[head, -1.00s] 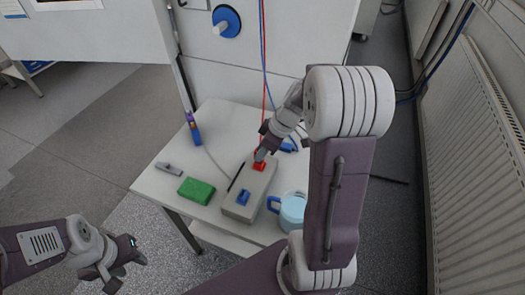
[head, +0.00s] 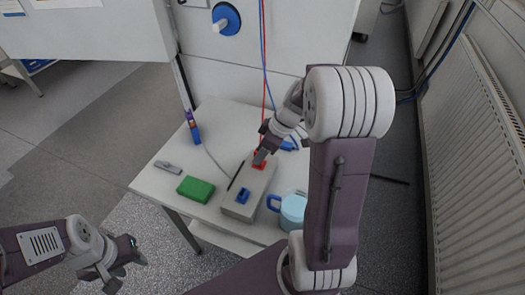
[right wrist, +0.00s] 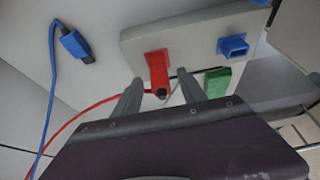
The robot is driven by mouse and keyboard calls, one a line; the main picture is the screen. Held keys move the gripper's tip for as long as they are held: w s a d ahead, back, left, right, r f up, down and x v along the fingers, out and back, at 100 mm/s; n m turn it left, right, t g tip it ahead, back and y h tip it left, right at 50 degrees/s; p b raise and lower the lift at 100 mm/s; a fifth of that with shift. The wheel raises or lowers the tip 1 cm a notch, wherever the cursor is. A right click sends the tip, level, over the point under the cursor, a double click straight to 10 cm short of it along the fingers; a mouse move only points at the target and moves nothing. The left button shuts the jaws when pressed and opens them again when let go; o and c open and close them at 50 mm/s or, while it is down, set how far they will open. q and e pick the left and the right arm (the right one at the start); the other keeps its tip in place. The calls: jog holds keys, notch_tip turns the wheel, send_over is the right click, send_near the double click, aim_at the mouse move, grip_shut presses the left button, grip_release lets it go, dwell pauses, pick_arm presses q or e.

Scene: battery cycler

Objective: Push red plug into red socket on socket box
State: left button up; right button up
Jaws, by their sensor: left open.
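The grey socket box (head: 247,190) lies on the white table, with a red socket (right wrist: 153,57) and a blue socket (right wrist: 233,46) on its face. The red plug (right wrist: 159,76) stands at the red socket; how deep it sits I cannot tell. My right gripper (right wrist: 160,76) is open, with one finger on each side of the red plug and gaps visible between. In the head view the right gripper (head: 261,157) is over the red end of the box and partly hides it. My left gripper (head: 128,272) is open and empty at the lower left, away from the table.
A blue plug on a blue cable (right wrist: 75,43) lies beside the box. A green block (head: 196,188), a grey piece (head: 168,167) and a blue-purple item (head: 193,127) are on the left of the table (head: 215,115). A light-blue mug (head: 293,208) stands close right of the box.

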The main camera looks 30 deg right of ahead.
jog(key=shift+r, duration=0.15)
jog(key=p+v, duration=0.1)
jog(key=v, duration=0.7)
jog(key=shift+r, duration=0.35)
jog(key=shift+s+d, duration=0.1)
jog(key=shift+s, duration=0.1)
